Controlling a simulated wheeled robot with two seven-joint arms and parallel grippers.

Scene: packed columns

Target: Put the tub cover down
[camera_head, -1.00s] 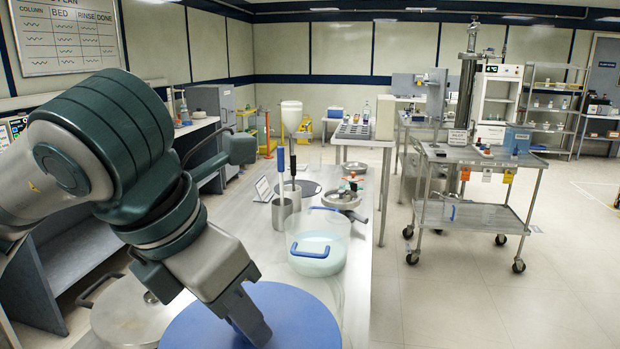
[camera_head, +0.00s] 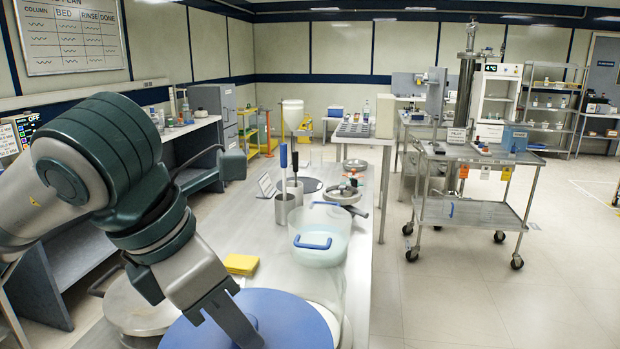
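The tub cover (camera_head: 290,315) is a wide, flat blue disc at the bottom centre, cut off by the lower edge. My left gripper (camera_head: 246,335) points down at the middle of the disc and appears shut on it; the fingertips and the grip point are mostly hidden. A clear tub wall and pale rim (camera_head: 332,318) show just beyond the disc's right edge. I cannot tell whether the disc touches what is under it. Another clear tub (camera_head: 322,240) with blue handles and pale contents stands farther back on the bench. My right gripper is not in view.
A round steel lid (camera_head: 135,305) lies left of the cover. A yellow sponge (camera_head: 241,264) lies behind it on the steel bench (camera_head: 268,245). Steel beakers (camera_head: 285,207) with blue- and dark-handled tools stand farther back. A steel cart (camera_head: 470,212) stands right, across open floor.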

